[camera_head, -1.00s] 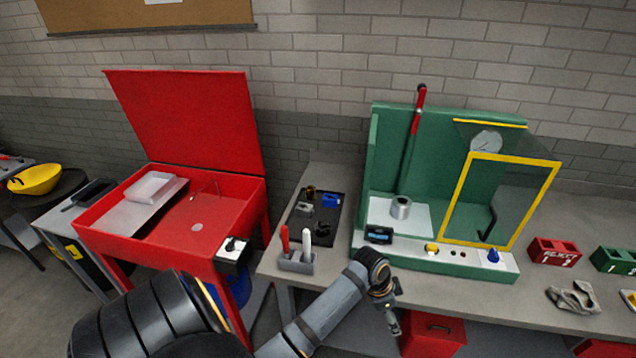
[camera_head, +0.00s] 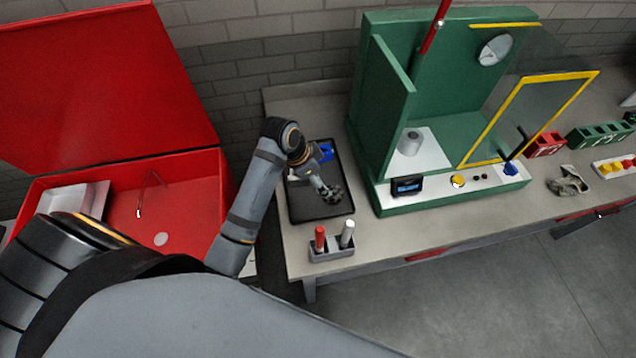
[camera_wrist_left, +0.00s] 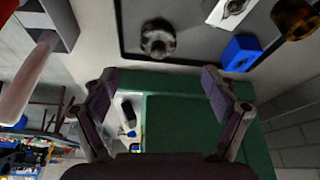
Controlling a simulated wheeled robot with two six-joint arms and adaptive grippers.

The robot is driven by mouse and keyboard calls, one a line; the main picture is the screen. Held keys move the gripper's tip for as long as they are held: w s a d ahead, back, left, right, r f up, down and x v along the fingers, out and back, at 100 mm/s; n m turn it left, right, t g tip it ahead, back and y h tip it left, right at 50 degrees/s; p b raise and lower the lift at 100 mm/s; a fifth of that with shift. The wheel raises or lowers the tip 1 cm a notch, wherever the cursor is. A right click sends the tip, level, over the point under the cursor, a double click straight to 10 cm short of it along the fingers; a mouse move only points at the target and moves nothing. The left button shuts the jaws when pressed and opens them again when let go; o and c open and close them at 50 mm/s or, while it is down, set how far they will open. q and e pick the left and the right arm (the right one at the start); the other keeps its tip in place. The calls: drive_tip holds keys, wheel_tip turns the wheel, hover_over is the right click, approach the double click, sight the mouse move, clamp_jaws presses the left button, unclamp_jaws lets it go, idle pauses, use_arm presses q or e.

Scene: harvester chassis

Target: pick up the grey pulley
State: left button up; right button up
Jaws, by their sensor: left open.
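The grey pulley (camera_wrist_left: 158,40) shows in the left wrist view as a round, stepped grey part on the dark tray (camera_wrist_left: 190,58). In the head view the same tray (camera_head: 305,212) lies on the bench left of the green machine. My left gripper (camera_head: 328,190) reaches over the tray there, and its dark tip area hides part of it. In the left wrist view the gripper (camera_wrist_left: 160,85) is open, with nothing between its fingers. The pulley appears beyond the fingertips, apart from them. My right gripper is not in view.
A blue block (camera_wrist_left: 240,52), an amber part (camera_wrist_left: 295,18) and a grey piece on white lie near the pulley. A holder (camera_head: 332,252) with red and white handles stands in front of the tray. The green machine (camera_head: 385,100) rises right of it; an open red cabinet (camera_head: 190,200) stands left.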

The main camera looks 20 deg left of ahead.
sight(333, 190)
use_arm(q)
drive_tip(key=d+f, duration=0.1)
drive_tip(key=d+f+p, duration=0.1)
drive_tip(key=d+f, duration=0.1)
drive_tip(key=shift+w+d+f, duration=0.1)
drive_tip(key=shift+w+f, duration=0.1)
drive_tip(key=shift+w, duration=0.2)
drive_tip(key=shift+w+a+f, duration=0.35)
drive_tip(key=shift+a+f, duration=0.25)
drive_tip(key=shift+f, duration=0.1)
drive_tip(key=p+x, duration=0.1)
drive_tip(key=x, duration=0.1)
drive_tip(key=p+x, duration=0.1)
drive_tip(key=shift+w+d+f, duration=0.2)
drive_tip(key=shift+d, duration=0.15)
drive_tip(key=shift+w+d+f, duration=0.1)
drive_tip(key=shift+f, duration=0.25)
drive_tip(key=shift+w+f, duration=0.1)
drive_tip(key=shift+f, duration=0.1)
drive_tip(key=c, duration=1)
drive_tip(key=shift+r, duration=0.1)
drive_tip(key=c, duration=0.6)
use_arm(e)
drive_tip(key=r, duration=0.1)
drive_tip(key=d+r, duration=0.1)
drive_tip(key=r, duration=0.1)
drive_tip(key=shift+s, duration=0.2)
